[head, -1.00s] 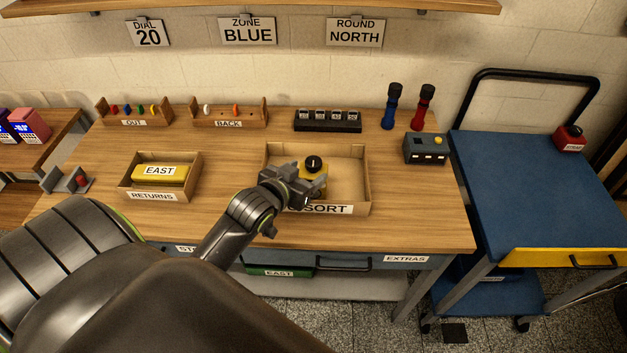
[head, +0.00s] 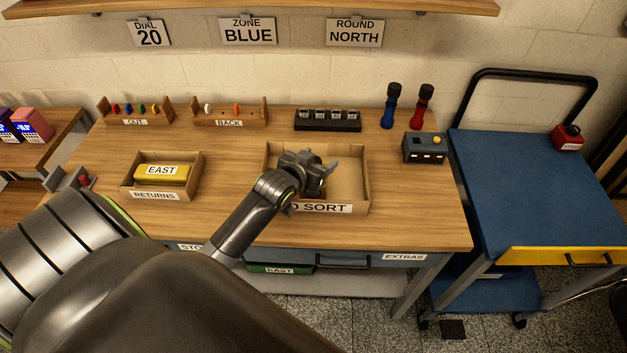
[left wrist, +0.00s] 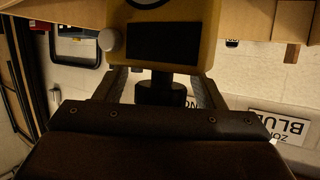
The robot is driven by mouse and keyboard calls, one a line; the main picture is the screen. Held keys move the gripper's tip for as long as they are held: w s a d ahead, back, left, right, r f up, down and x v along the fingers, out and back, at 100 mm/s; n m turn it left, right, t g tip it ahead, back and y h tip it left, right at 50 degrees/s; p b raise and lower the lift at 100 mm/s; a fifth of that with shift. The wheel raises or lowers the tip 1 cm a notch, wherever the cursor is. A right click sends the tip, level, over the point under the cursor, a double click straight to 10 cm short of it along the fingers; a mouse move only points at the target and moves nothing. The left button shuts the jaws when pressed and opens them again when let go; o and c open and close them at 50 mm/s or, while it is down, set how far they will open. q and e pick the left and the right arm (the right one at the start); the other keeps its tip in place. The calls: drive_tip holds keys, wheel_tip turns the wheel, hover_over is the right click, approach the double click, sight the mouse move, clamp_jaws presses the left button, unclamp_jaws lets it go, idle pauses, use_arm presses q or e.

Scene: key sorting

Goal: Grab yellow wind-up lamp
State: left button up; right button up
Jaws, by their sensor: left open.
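The yellow wind-up lamp (left wrist: 190,25) fills the top of the left wrist view. It has a dark window, a pale side knob (left wrist: 110,40) and a dark round neck (left wrist: 160,90). My left gripper (left wrist: 161,82) is open, with one finger on each side of that neck; I cannot tell whether they touch it. In the head view my left gripper (head: 324,171) is over the TO SORT tray (head: 352,207) and hides nearly all of the lamp. My right gripper is not in view.
The RETURNS tray (head: 154,196) holds a yellow EAST box (head: 162,172). A blue torch (head: 390,108), a red torch (head: 423,108) and a grey box (head: 424,149) stand at the right. A black rack (head: 327,123) is behind the tray. The right of the tray is empty.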

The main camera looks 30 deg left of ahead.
use_arm(q)
clamp_jaws()
idle(0.3)
